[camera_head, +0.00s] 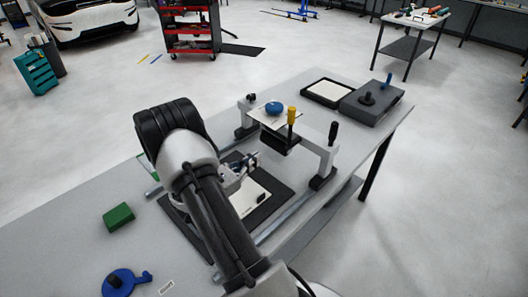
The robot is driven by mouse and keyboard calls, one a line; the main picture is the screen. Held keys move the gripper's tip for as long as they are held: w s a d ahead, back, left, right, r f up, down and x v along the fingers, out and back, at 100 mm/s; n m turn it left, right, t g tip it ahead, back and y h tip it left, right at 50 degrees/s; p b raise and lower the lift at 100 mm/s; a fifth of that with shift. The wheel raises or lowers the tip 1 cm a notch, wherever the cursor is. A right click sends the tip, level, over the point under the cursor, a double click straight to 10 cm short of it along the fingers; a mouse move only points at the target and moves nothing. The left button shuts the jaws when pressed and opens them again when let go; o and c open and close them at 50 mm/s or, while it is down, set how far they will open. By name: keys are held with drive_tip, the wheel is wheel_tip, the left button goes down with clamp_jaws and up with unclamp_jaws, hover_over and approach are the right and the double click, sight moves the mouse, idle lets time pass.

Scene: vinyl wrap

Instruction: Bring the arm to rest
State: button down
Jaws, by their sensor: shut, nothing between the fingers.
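My gripper (247,163) is partly hidden behind my own white and black arm, which reaches from the bottom of the head view to the middle of the table (75,224). Its fingers are small in view and look closed, with nothing between them. They are over or near a black-framed panel (262,206) with a light sheet on it. How high they are above it, I cannot tell.
A small frame (325,155) with a yellow-handled tool (292,115) and a blue round piece (274,108) stands just behind my gripper. A black-rimmed tray (327,93) and a grey box (371,103) are at the back right. A green block (118,217) and blue piece (121,282) lie left.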

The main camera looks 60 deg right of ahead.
drive_tip(key=shift+w+a, duration=0.1)
drive_tip(key=shift+a, duration=0.3)
drive_tip(key=s+a+r+m+g+y, duration=0.1)
drive_tip(key=s+a+r+m+y, duration=0.25)
drive_tip(key=a+r, duration=0.25)
drive_tip(key=s+a+r+m+g+y, duration=0.1)
drive_tip(key=s+a+r+m+y, duration=0.2)
drive_tip(key=a+r+m, duration=0.25)
drive_tip(key=s+a+r+m+t+y, duration=0.1)
drive_tip(key=a+r+m+t+y, duration=0.1)
drive_tip(key=a, duration=0.7)
drive_tip(key=s+a+r+m+t+y, duration=0.2)
drive_tip(key=a+t+y, duration=0.3)
drive_tip(key=a, duration=0.5)
drive_tip(key=s+a+r+m+t+y, duration=0.1)
drive_tip(key=a+t+y, duration=0.3)
drive_tip(key=a, duration=0.5)
drive_tip(key=shift+s+a+r+m, duration=0.3)
drive_tip(key=shift+s+r+m, duration=0.1)
drive_tip(key=shift+r+m, duration=0.2)
